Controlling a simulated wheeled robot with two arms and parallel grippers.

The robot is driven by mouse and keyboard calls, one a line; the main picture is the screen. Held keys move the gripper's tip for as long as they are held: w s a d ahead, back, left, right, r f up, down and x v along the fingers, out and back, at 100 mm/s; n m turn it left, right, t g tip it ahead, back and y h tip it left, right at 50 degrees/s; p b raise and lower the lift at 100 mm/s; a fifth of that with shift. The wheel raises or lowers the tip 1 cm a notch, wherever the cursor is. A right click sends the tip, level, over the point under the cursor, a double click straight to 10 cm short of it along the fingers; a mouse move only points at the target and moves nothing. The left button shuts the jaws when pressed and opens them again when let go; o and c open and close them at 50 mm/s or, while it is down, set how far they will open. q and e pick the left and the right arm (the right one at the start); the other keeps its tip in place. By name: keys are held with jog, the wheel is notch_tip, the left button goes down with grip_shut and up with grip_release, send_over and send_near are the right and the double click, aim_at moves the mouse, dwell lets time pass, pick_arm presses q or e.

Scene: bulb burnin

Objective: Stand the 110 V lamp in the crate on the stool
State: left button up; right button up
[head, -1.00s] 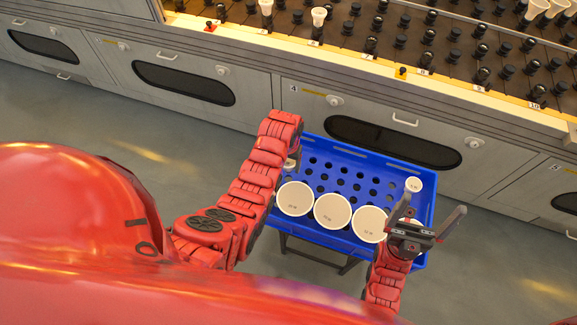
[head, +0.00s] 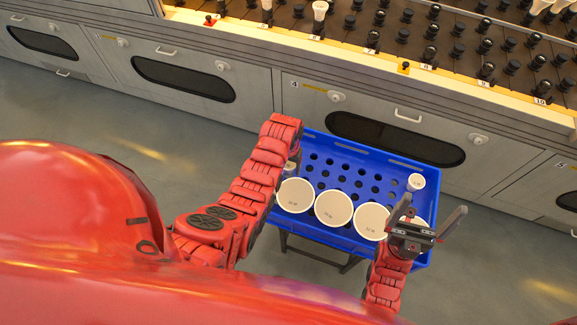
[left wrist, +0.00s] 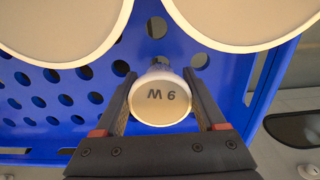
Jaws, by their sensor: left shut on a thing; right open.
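The blue crate (head: 405,160) sits on a dark-legged stool (head: 318,254). My left gripper (head: 289,172) reaches into its left end and is shut on a small white lamp (left wrist: 160,103), which shows partly in the head view. The held lamp's face has an upside-down marking, 6 W or 9 W. I cannot tell whether its base is in a hole. Large round lamps (head: 295,195) (head: 333,208) (head: 370,221) stand in the crate's front row. A small lamp (head: 416,182) stands at the right. My right gripper (head: 428,216) is open above the right front corner. No 110 V marking is readable.
A bench with rows of dark sockets (head: 455,50) and a few white lamps (head: 320,10) runs along the back, above grey cabinets (head: 285,95). The crate's back middle has empty holes. Another lamp (head: 419,224) is partly hidden by my right gripper.

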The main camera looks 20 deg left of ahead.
aim_at(288, 162)
pick_arm(q)
jog(key=shift+f, duration=0.4)
jog(key=shift+f+b, duration=1.05)
jog(key=shift+f, duration=0.25)
jog(key=o, duration=1.3)
jog(key=shift+o, duration=0.2)
notch_tip(288, 162, up, 10)
jog(key=shift+f, duration=0.25)
notch_tip(288, 162, up, 8)
jog(key=p, duration=0.6)
jog(key=shift+w+f, duration=0.1)
